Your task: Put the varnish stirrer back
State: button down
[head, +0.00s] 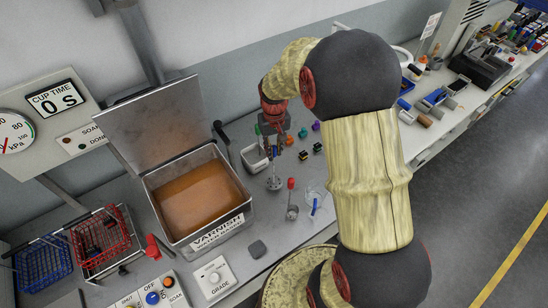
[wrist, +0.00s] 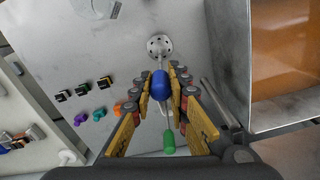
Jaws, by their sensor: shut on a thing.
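The varnish stirrer has a blue handle (wrist: 161,84), a thin rod and a perforated metal disc (head: 273,183). My gripper (wrist: 160,88) is shut on the blue handle, with a finger on each side. The stirrer hangs upright, disc down; I cannot tell whether the disc touches the grey counter. In the head view my gripper (head: 272,143) is right of the open varnish tank (head: 215,232) and hides the handle. The tank holds brown varnish, and its lid (head: 155,128) stands up behind it. A green-handled tool (wrist: 168,141) shows below the blue handle in the wrist view.
A pale box (head: 253,160) stands between tank and gripper. Small coloured connectors (head: 305,143) lie to the right. Red (head: 102,236) and blue (head: 42,263) wire baskets stand at far left.

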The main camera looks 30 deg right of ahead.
jog(key=shift+f, duration=1.75)
jog(key=c, duration=1.8)
grip_release()
jog(key=shift+o, duration=0.4)
notch_tip(320, 180, up, 12)
jog(key=shift+r, duration=0.1)
notch_tip(320, 180, up, 6)
jog(key=r+t, duration=0.1)
send_over(274, 156)
jog(key=s+a, duration=0.1)
jog(key=a, duration=0.2)
jog(key=s+a+r+n+t, duration=0.1)
jog(key=s+a+r+t, duration=0.1)
jog(key=s+a+r, duration=0.35)
jog(key=s+a+r+t, duration=0.1)
jog(key=s+a+r, duration=0.1)
jog(key=s, duration=0.4)
jog(key=s+a+r+n+t, duration=0.1)
jog(key=s+a+r, duration=0.1)
jog(key=s, duration=0.4)
jog(key=shift+s+a+n+t, duration=0.3)
jog(key=shift+a, duration=0.3)
